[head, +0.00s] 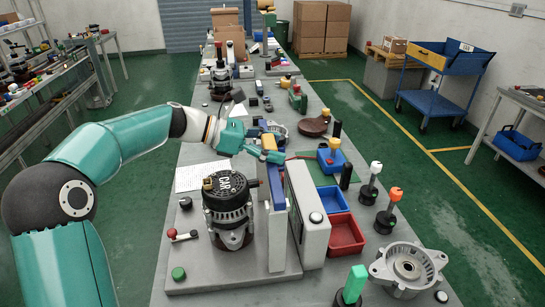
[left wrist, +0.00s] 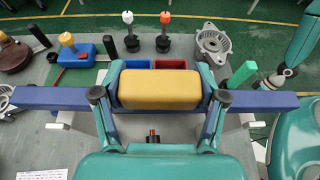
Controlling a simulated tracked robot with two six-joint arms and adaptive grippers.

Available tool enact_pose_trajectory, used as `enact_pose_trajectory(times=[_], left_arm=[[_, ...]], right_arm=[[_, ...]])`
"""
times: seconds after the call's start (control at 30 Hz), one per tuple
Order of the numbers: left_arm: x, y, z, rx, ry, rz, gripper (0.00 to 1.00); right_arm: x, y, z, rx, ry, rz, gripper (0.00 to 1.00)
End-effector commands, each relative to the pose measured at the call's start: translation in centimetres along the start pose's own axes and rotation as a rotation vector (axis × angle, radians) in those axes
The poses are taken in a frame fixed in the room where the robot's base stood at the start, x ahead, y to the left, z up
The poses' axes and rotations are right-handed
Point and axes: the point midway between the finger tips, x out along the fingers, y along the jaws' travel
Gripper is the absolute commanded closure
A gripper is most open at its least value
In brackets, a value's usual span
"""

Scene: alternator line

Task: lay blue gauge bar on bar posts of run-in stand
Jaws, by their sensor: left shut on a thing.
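My left gripper (head: 262,148) is shut on the yellow grip (left wrist: 160,89) of the blue gauge bar (left wrist: 50,98). In the left wrist view the bar lies level across both fingers, its blue ends sticking out either side. In the head view the bar (head: 277,188) runs lengthwise above the run-in stand (head: 225,280), beside the black-topped alternator (head: 228,205). The bar posts are mostly hidden under the bar, so I cannot tell whether it touches them. My right gripper (left wrist: 270,80) seems to show small and partly hidden at the right of the left wrist view.
A white box (head: 308,215) stands right of the bar. Beyond it are a red bin (head: 345,235), a blue bin (head: 332,200) and white- and orange-topped pegs. A metal housing (head: 408,268) and green-topped peg (head: 352,287) stand at front right. Paper (head: 203,176) lies left.

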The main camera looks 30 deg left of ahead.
Motion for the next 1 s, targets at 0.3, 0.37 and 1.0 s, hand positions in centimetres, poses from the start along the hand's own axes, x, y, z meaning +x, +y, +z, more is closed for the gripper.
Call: enact_pose_trajectory(times=[0.3,0.37,1.0], left_arm=[[1.0,0.0,-2.5,0.000,-0.002,0.001,0.85],[0.9,0.0,-2.5,0.000,-0.002,0.000,0.85],[0.6,0.1,-2.6,-0.001,0.000,0.000,0.03]], right_arm=[[0.0,0.0,0.0,0.000,0.000,0.000,0.41],[0.1,0.0,0.0,0.000,0.000,0.000,0.41],[0.1,0.1,0.0,0.000,0.000,0.000,0.41]])
